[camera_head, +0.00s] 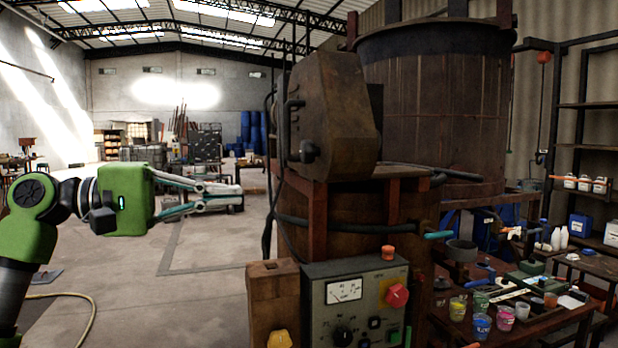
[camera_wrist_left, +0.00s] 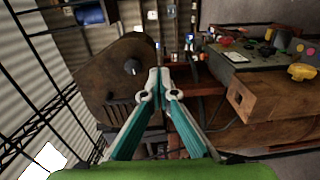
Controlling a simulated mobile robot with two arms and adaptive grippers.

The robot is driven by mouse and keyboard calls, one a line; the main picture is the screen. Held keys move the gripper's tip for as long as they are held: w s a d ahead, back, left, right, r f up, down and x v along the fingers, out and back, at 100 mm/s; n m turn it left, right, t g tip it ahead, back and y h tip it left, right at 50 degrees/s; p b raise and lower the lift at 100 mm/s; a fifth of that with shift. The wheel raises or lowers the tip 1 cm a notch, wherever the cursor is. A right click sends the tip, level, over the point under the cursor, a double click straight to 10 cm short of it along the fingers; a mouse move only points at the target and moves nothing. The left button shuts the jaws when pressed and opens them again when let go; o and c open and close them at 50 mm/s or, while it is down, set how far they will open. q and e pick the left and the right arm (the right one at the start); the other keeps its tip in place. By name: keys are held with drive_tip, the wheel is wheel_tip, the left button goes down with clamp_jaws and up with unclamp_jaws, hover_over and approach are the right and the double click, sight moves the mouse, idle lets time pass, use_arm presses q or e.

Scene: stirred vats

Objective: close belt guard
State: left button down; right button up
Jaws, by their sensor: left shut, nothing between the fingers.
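The belt guard (camera_head: 338,115) is a rusty brown casing with a rounded top. It stands on a red frame above the control box, in the middle of the head view. It also shows in the left wrist view (camera_wrist_left: 118,80), left of the fingers, with a dark round knob on its face. I cannot tell how far open it is. My left gripper (camera_head: 238,196) is green with teal and white fingers, left of the guard and lower. Its fingers are shut and empty. In the left wrist view its fingertips (camera_wrist_left: 158,76) meet in front of the guard's right edge. My right gripper is not in view.
A grey control box (camera_head: 355,300) with a dial and red knob stands below the guard, beside a brown box (camera_head: 272,300). A large wooden vat (camera_head: 440,100) rises behind. A cluttered bench (camera_head: 530,310) is at right. The floor at left is mostly free, with a yellow hose (camera_head: 85,305).

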use_arm(q)
drive_tip(key=r, duration=0.2)
drive_tip(key=p, duration=0.5)
approach(327, 177)
drive_tip(key=shift+h, duration=0.3)
drive_tip(key=x, duration=0.5)
drive_tip(key=shift+w+d+f, duration=0.1)
drive_tip(key=shift+w+d, duration=0.05)
drive_tip(key=shift+w, duration=0.1)
drive_tip(key=shift+x, duration=0.85)
drive_tip(key=shift+f, duration=0.2)
